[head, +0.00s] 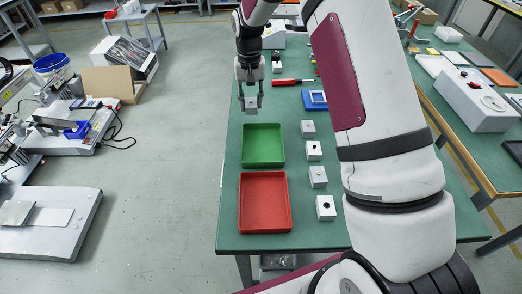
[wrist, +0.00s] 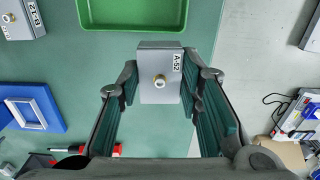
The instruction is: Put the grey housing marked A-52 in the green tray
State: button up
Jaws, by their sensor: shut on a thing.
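The grey housing marked A-52 (wrist: 158,85) is between my gripper's fingers in the wrist view, its label and a brass-coloured round fitting facing the camera. In the head view the housing (head: 251,104) hangs below my gripper (head: 250,95), which is shut on it. The green tray (head: 263,146) lies on the green table, nearer the camera than the housing, which is over or just beyond its far edge. The green tray (wrist: 132,27) shows at the top of the wrist view, apart from the housing. The tray's visible floor is empty.
A red tray (head: 265,228) sits in front of the green one. Several grey housings (head: 314,151) stand in a row to the right. A blue frame (head: 315,100) and a red screwdriver (head: 290,82) lie farther back on the table.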

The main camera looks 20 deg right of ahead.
jog(key=shift+w+a+f+b, duration=0.2)
jog(key=shift+w+a, duration=0.15)
jog(key=shift+w, duration=0.2)
jog(key=shift+w+a+f+b, duration=0.15)
jog(key=shift+w+a, duration=0.2)
jog(key=shift+w, duration=0.15)
jog(key=shift+s+a, duration=0.1)
jog(key=s, duration=0.9)
jog(key=s+d, duration=0.1)
jog(key=s, duration=1.9)
jog(key=shift+d+r+p, duration=0.1)
jog(key=shift+d+p, duration=0.1)
jog(key=shift+p, duration=0.15)
jog(key=b, duration=0.1)
send_over(262, 147)
jog(key=shift+s+f, duration=0.15)
jog(key=shift+f, duration=0.65)
jog(key=shift+f+b, duration=0.35)
jog(key=shift+f, duration=1.4)
jog(key=shift+f, duration=0.2)
jog(key=o, duration=1.3)
jog(key=shift+c, duration=0.2)
jog(key=shift+r, duration=0.1)
